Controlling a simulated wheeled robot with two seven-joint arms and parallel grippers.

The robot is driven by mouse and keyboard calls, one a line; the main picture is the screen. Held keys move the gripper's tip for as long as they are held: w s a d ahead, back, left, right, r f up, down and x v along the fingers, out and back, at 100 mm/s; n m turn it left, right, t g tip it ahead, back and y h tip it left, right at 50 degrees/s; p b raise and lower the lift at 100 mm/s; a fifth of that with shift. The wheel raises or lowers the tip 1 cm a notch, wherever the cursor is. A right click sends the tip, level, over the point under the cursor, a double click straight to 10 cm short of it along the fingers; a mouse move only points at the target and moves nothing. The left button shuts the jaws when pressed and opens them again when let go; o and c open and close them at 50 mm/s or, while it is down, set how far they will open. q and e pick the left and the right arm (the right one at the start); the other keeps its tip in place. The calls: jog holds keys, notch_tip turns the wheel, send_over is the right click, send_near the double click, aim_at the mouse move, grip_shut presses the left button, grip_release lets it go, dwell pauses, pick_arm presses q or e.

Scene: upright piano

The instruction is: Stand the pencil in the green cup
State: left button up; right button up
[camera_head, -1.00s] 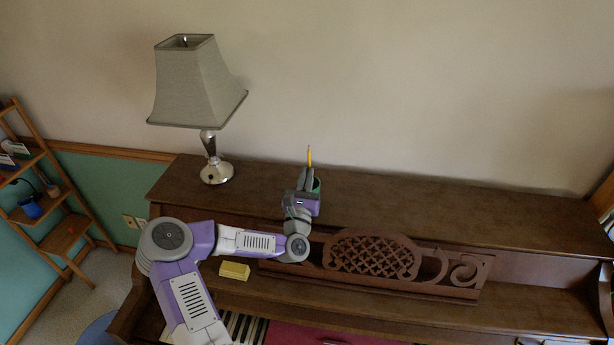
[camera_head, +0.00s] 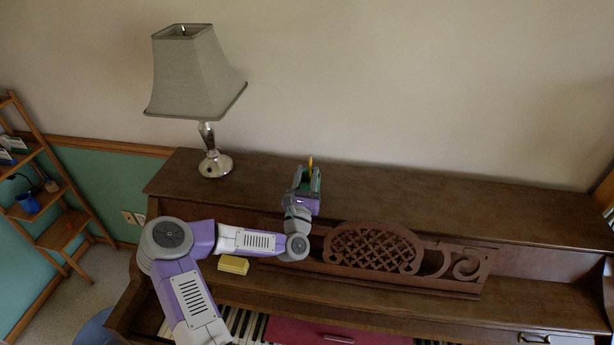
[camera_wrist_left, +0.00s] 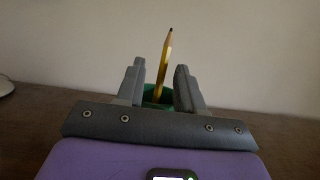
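The yellow pencil (camera_head: 310,161) stands in the green cup (camera_head: 317,183) on top of the piano, mostly hidden behind my left gripper in the head view. In the left wrist view the pencil (camera_wrist_left: 163,66) is tip up, leaning slightly, with its lower end inside the green cup (camera_wrist_left: 151,94). My left gripper (camera_head: 308,172) is open in front of the cup. In the left wrist view its fingers (camera_wrist_left: 160,82) are spread apart on either side of the pencil with gaps to it. My right gripper is not in view.
A lamp (camera_head: 214,164) stands on the piano top to the left. A yellow block (camera_head: 233,265) lies on the ledge below my left forearm. A carved music stand (camera_head: 375,250) is to the right. The piano top (camera_head: 450,205) right of the cup is clear.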

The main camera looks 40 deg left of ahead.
pick_arm(q)
jog(key=shift+s+d+f, duration=0.1)
jog(key=shift+s+d, duration=0.05)
jog(key=shift+s, duration=0.1)
jog(key=s+d, duration=0.1)
jog(key=s, duration=0.2)
jog(key=s+d, duration=0.2)
jog(key=s, duration=0.1)
jog(key=s+d, duration=0.1)
jog(key=s, duration=0.1)
jog(key=shift+s+d+f+p, duration=0.1)
jog(key=shift+s+d+p, duration=0.15)
jog(key=shift+s+p, duration=0.15)
jog(key=shift+s+d+p, duration=0.35)
jog(key=shift+s+p, duration=0.25)
jog(key=shift+p, duration=0.75)
jog(key=shift+s+d+p, duration=0.35)
jog(key=shift+s+p, duration=0.25)
jog(key=shift+p, duration=0.7)
